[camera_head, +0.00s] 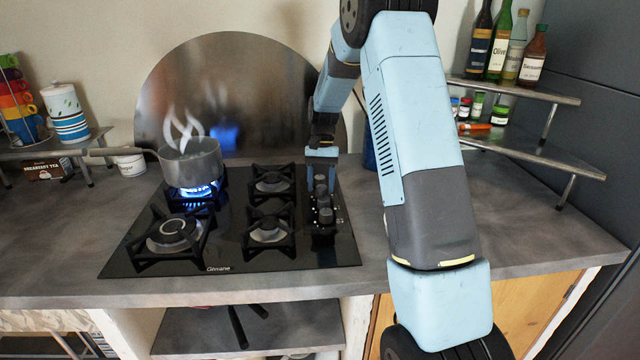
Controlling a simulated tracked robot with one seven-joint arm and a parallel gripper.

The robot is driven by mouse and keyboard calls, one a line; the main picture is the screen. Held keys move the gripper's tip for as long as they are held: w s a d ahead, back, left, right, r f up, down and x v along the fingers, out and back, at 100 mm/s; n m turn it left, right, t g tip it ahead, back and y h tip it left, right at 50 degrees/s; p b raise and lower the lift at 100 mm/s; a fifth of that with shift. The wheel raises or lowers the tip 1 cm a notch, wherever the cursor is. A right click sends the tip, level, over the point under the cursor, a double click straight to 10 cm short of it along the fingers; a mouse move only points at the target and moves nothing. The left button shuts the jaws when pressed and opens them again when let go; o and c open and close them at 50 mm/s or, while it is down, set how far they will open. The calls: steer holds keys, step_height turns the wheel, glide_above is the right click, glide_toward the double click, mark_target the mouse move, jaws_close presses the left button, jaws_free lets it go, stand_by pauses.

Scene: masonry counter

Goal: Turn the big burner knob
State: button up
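The black gas hob (225,258) is set in the grey counter. A column of dark knobs (325,216) stands along its right side; I cannot tell from their markings which one belongs to the big burner. The front left burner (173,232) looks the largest and shows no flame. The back left burner (196,190) is lit with a blue flame under a steaming pot. My gripper (321,172) points down at the far end of the knob column, at or just above the rearmost knob. Its fingers are too small and partly hidden to tell whether they are open or touch a knob.
The grey pot (190,160) has a handle reaching left. A metal splash plate (235,85) stands behind the hob. Bottles (500,45) and spice jars stand on a right-hand rack (530,150). Cups (20,100) and a canister (66,112) stand at left. The counter's front left is clear.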

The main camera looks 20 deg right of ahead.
steer(key=shift+o, duration=0.4)
steer(key=shift+d, duration=0.1)
steer(key=v, duration=1.3)
steer(key=shift+w+r, duration=0.25)
steer(key=shift+w, duration=0.05)
